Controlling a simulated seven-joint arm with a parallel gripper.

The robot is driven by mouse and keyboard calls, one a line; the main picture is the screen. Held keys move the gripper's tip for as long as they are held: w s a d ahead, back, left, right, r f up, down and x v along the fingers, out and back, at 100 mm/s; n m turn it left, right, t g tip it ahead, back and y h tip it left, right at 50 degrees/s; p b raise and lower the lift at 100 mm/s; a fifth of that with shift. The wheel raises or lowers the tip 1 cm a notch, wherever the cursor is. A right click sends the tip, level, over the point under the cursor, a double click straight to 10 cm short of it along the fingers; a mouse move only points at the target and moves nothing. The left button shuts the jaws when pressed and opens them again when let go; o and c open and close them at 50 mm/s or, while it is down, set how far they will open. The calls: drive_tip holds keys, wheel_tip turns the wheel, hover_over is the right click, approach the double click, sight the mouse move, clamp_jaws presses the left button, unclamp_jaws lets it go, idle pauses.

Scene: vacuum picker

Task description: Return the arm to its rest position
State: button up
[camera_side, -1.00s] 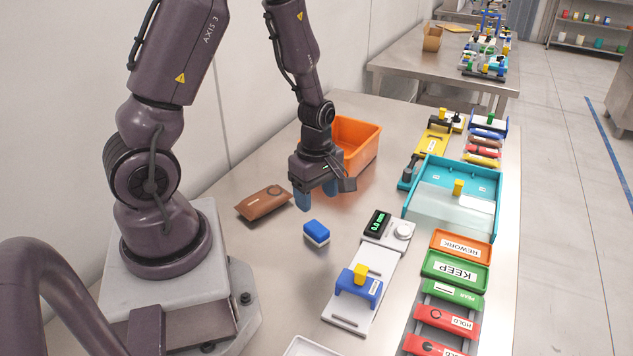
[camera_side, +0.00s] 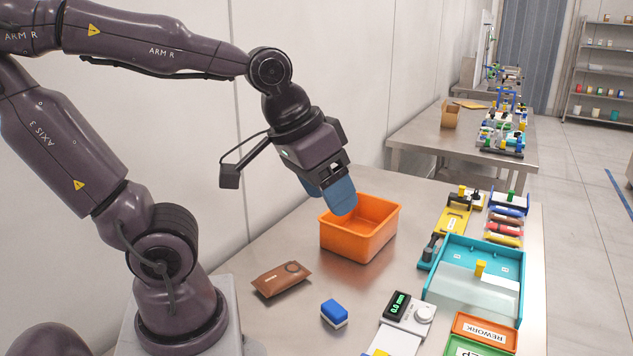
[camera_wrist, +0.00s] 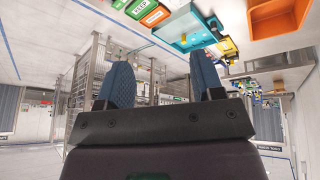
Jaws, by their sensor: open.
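My gripper (camera_side: 331,199) is raised above the table in the side view, tilted down to the right. Its blue fingers appear in front of the back left rim of the orange bin (camera_side: 345,244); their exact height is hard to tell. In the wrist view the two fingers of my gripper (camera_wrist: 160,76) stand apart with nothing between them. My arm is folded high, with its forearm nearly level.
A brown pouch (camera_side: 281,279) and a blue-and-white block (camera_side: 334,314) lie on the table (camera_side: 300,322). A teal tray (camera_side: 470,308), a scale (camera_side: 408,312) and an orange REWORK tray (camera_side: 485,333) stand right. The air around my gripper looks clear.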

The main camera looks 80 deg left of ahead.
drive_tip(key=shift+s+d+r+m+t, duration=0.2)
drive_tip(key=shift+s+r+m, duration=0.25)
drive_tip(key=shift+m, duration=0.15)
drive_tip(key=shift+s+d+r+m+t, duration=0.15)
drive_tip(key=shift+s+r+m, duration=0.15)
drive_tip(key=shift+s+m, duration=0.25)
drive_tip(key=shift+w, duration=0.1)
